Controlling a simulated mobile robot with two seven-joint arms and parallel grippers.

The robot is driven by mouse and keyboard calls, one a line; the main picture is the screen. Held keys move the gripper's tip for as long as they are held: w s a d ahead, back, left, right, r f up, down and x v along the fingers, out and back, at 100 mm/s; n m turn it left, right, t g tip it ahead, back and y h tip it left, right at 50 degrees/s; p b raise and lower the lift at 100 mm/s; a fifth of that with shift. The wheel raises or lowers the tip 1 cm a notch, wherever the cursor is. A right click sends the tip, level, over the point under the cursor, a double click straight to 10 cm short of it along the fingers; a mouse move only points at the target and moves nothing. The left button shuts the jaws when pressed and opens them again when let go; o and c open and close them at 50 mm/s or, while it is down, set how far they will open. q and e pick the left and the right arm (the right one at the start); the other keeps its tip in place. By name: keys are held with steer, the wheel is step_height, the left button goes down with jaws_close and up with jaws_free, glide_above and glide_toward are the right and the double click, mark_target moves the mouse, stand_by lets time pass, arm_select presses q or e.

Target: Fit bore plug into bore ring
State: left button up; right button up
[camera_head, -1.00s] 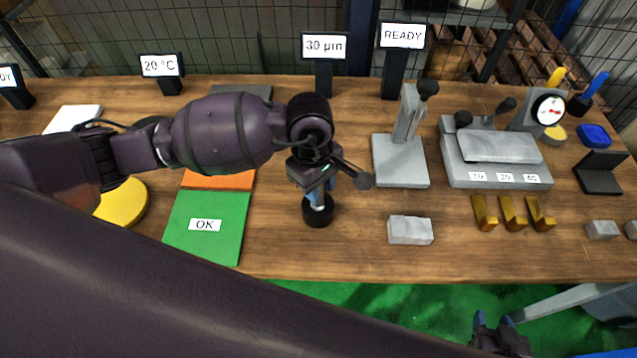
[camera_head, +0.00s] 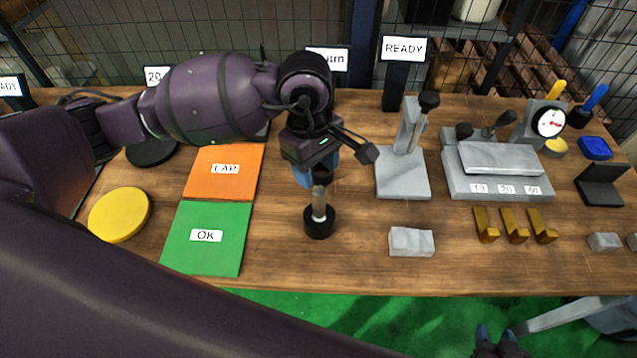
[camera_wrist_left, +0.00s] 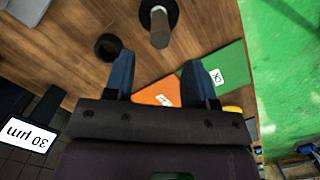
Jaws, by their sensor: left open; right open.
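The bore plug (camera_head: 318,206) stands upright on the table, a grey cylinder rising from a round black base. It also shows at the top of the left wrist view (camera_wrist_left: 159,32). A black ring, which looks like the bore ring (camera_wrist_left: 108,47), lies on the table beside the plug; in the head view it is mostly hidden behind my left gripper. My left gripper (camera_head: 317,172) is open and empty, its blue fingers above and behind the plug, apart from it. My right gripper (camera_head: 496,338) is open and empty at the bottom edge, in front of the table.
A green OK mat (camera_head: 211,258) and an orange LAP mat (camera_head: 209,184) lie left of the plug, with a yellow disc (camera_head: 120,214) beyond. A grey block (camera_head: 411,242) and a grey stand (camera_head: 403,182) are to the right. The table front between is clear.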

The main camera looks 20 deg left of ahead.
arm_select(q)
step_height(320, 180, up, 3)
steer(key=shift+w+a+r, duration=0.1)
steer(key=shift+a, duration=0.05)
steer(key=shift+r, duration=0.2)
arm_select(e)
steer(key=shift+w+r, duration=0.25)
steer(key=shift+w, duration=0.2)
steer(key=shift+s, duration=0.1)
